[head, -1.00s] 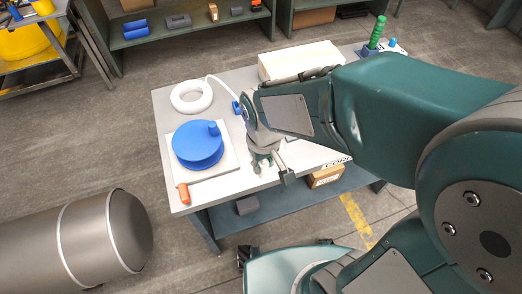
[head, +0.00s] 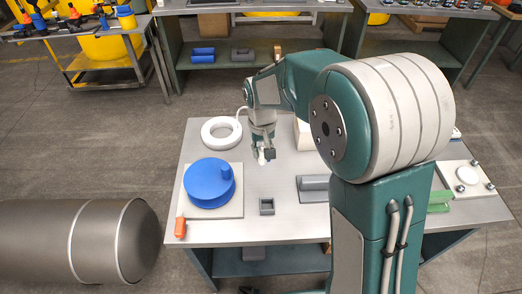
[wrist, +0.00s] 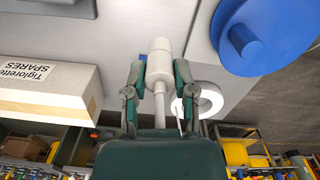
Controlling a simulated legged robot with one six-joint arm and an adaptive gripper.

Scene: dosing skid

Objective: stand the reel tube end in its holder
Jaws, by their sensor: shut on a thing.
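My gripper (head: 263,158) is shut on the white tube end (wrist: 160,60), a thick white fitting that shows between both fingers in the wrist view (wrist: 157,82). In the head view it hangs over the table, behind and to the right of the blue reel (head: 209,180). A thin white tube (head: 241,110) arches beside my wrist, near a white coil (head: 221,120). A small grey square open-topped block (head: 267,206), which looks like the holder, stands on the table in front of my gripper, apart from the tube end. It looks empty.
The reel sits on a pale plate (head: 236,211) with an orange-handled item (head: 180,227) at its front left. A grey block (head: 314,187) lies right of the holder. A pale box (wrist: 45,85) labelled SPARES is partly hidden behind my arm. Table between is clear.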

